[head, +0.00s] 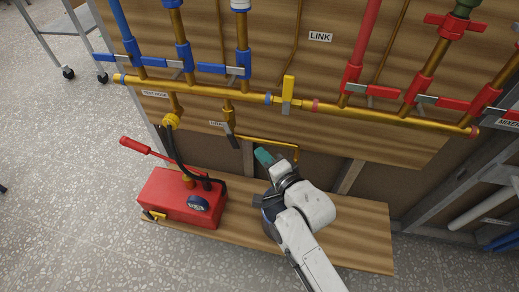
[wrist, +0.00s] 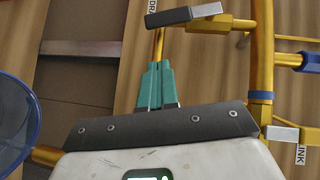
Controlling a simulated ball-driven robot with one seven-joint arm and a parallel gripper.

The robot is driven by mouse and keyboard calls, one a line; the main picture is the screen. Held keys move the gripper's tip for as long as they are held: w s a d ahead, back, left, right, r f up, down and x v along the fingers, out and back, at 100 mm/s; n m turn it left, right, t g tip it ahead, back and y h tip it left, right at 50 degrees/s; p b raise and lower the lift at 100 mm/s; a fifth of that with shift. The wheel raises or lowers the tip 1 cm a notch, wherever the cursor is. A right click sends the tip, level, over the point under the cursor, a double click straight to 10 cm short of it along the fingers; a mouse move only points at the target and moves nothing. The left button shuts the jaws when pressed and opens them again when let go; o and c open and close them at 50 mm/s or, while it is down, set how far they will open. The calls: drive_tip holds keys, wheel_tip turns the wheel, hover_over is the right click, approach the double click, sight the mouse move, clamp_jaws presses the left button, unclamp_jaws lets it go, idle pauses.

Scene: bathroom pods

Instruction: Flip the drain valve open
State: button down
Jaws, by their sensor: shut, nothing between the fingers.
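The drain valve (head: 231,130) sits on a short brass branch below the horizontal brass manifold, beside a partly hidden label. Its black-tipped lever (head: 234,141) points down, roughly in line with the branch. In the wrist view the lever (wrist: 180,17) has a grey metal root and a black end pointing left, above my fingertips. My gripper (head: 263,156) has teal fingers and is below and right of the lever in the head view. In the wrist view my gripper (wrist: 156,70) is shut and empty, with a visible gap between its tips and the lever.
A red test pump (head: 180,197) with a gauge stands on the wooden shelf (head: 345,232), its black hose rising to the manifold (head: 195,91). A yellow-handled link valve (head: 288,90) is right of the drain. A thin brass pipe (head: 268,140) runs close above my fingers. Blue and red valves line the panel.

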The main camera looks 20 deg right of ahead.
drive_tip(key=p+v, duration=0.1)
drive_tip(key=v, duration=0.6)
drive_tip(key=shift+s+d, duration=0.25)
drive_tip(key=shift+s, duration=0.05)
drive_tip(key=shift+r, duration=0.15)
drive_tip(key=s+d+f+n+g+h, duration=0.1)
drive_tip(key=s+d+f+n+g, duration=0.15)
drive_tip(key=s+n+g, duration=0.45)
drive_tip(key=s+d+f+n+g+h, duration=0.1)
drive_tip(key=s+d+f+n+g, duration=0.2)
drive_tip(key=s, duration=0.7)
drive_tip(key=s+d+f+n+g, duration=0.2)
drive_tip(key=s+f+n+g, duration=0.25)
drive_tip(key=s, duration=0.45)
wheel_tip(320, 180, up, 16)
drive_tip(key=p, duration=1.5)
drive_tip(key=shift+a+f, duration=0.15)
drive_tip(key=shift+w+m, duration=0.1)
drive_tip(key=shift+m, duration=0.15)
